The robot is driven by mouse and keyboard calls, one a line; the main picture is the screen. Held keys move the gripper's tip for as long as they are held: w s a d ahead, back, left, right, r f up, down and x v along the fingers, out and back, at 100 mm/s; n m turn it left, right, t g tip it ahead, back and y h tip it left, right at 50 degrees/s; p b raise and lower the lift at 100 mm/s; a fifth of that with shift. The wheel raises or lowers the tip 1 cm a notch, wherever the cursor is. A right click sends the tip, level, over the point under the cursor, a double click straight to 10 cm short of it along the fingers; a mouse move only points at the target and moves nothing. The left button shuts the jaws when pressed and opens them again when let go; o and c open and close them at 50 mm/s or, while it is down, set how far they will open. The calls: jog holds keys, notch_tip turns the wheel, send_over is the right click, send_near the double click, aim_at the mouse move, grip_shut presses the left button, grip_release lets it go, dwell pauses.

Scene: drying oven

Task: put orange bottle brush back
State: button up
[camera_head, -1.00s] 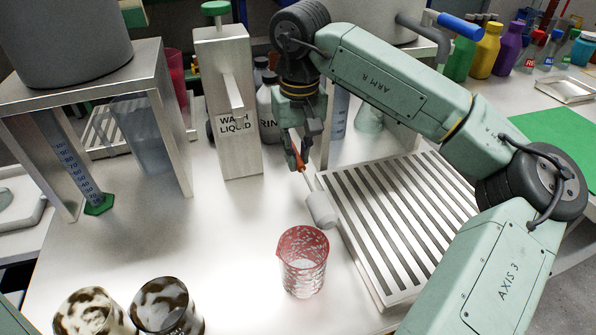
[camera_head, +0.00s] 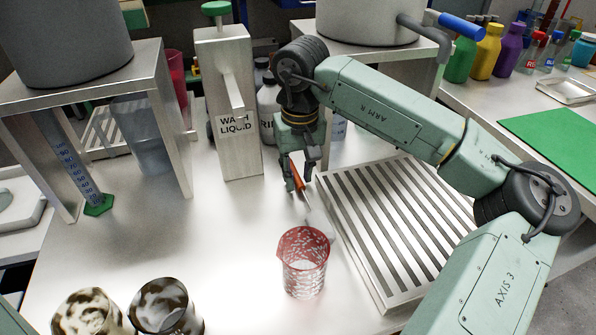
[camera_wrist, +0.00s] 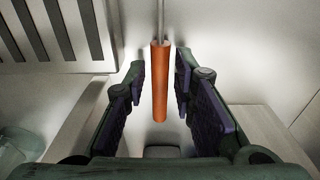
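The orange bottle brush (camera_head: 297,174) has an orange handle, a thin metal stem and a pale head. In the head view it slants down to the right, its head faint and blurred behind the red-rimmed beaker, by the slatted rack's left edge. My gripper (camera_head: 300,180) is around the handle, pointing down. In the wrist view the orange handle (camera_wrist: 160,85) lies between the two fingers of my gripper (camera_wrist: 160,76), with a visible gap on each side. The gripper looks open. Whether the brush head touches the table cannot be told.
A red-patterned beaker (camera_head: 303,265) stands just in front of the brush. The slatted metal rack (camera_head: 335,228) lies to the right. The wash liquid dispenser (camera_head: 230,155) stands to the left, and two brown-stained beakers (camera_head: 165,310) at the front left. The table between is clear.

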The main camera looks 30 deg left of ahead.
aim_at(299, 181)
jog(key=shift+o, duration=0.6)
jog(key=shift+r, duration=0.15)
notch_tip(299, 181, up, 12)
jog(key=shift+s+d+p, duration=0.25)
jog(key=shift+d+p, duration=0.05)
jog(key=shift+p, duration=0.05)
